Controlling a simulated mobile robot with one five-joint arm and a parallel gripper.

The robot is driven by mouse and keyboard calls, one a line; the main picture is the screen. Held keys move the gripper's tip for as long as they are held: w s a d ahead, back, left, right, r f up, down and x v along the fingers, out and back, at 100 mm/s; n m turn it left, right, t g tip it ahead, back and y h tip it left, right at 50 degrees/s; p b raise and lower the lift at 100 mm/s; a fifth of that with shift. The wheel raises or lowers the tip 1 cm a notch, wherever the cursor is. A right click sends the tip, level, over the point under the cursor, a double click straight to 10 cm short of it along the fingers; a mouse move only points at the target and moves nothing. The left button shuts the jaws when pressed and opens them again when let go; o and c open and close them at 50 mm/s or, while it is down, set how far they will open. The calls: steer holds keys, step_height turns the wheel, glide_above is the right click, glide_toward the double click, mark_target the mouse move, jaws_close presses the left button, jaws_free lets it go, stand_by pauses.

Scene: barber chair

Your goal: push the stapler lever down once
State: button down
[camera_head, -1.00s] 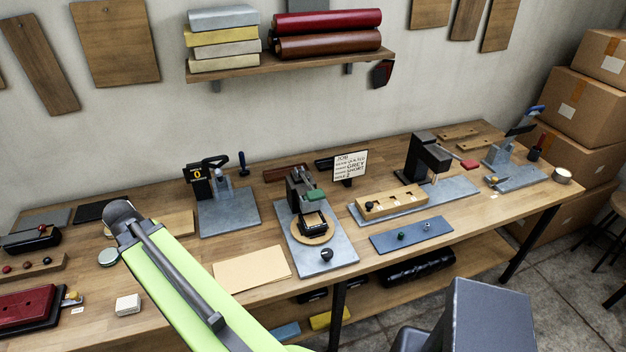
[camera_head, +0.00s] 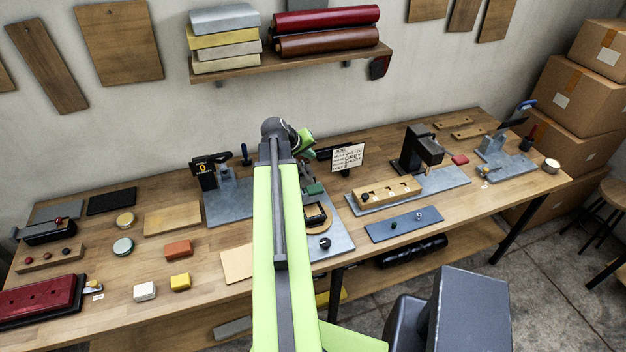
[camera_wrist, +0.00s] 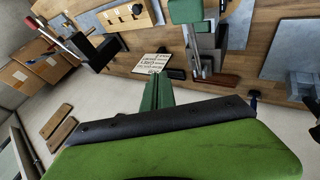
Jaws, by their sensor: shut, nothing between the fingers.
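Several lever tools stand on the bench, and I cannot tell for sure which is the stapler. One tool with a black head and a yellow "0" display (camera_head: 202,170) stands on a grey plate, left of my arm. A press with a green-ended handle (camera_head: 313,188) is partly hidden behind my arm; a green block, perhaps that handle (camera_wrist: 185,12), shows in the wrist view. My gripper (camera_wrist: 158,78) is shut and empty, its green fingers pointing towards the job sign (camera_wrist: 152,62). In the head view my gripper (camera_head: 304,140) is above the back of the bench.
A black machine (camera_head: 420,150) and a blue-handled tool (camera_head: 495,150) stand to the right. A wooden block with holes (camera_head: 388,192) and a blue-grey plate (camera_head: 403,224) lie nearer. Small blocks and a red pad (camera_head: 42,300) lie left. A shelf (camera_head: 290,64) hangs above.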

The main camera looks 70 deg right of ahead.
mark_target(312, 185)
steer(key=shift+f, duration=0.1)
step_height(312, 185, down, 9)
steer(key=a+b, duration=0.1)
steer(key=b, duration=0.7)
steer(key=shift+s+r+b, duration=0.2)
steer(key=shift+s+b, duration=0.15)
steer(key=shift+b, duration=0.05)
steer(key=shift+a+f, duration=0.1)
stand_by(1.4)
steer(key=shift+s+f+b, duration=0.1)
steer(key=shift+f+b, duration=0.2)
steer(key=shift+b, duration=0.05)
steer(key=shift+s+a+f+b, duration=0.1)
steer(key=shift+a+f+b, duration=0.05)
steer(key=shift+f+b, duration=0.65)
steer(key=shift+s+a+f+b, duration=0.1)
steer(key=shift+f+b, duration=0.65)
stand_by(1.2)
stand_by(0.5)
steer(key=shift+w+d+r+p, duration=0.15)
steer(key=shift+r+p, duration=0.85)
steer(key=shift+r, duration=0.05)
steer(key=shift+w+d+r+p, duration=0.1)
steer(key=shift+r+p, duration=0.9)
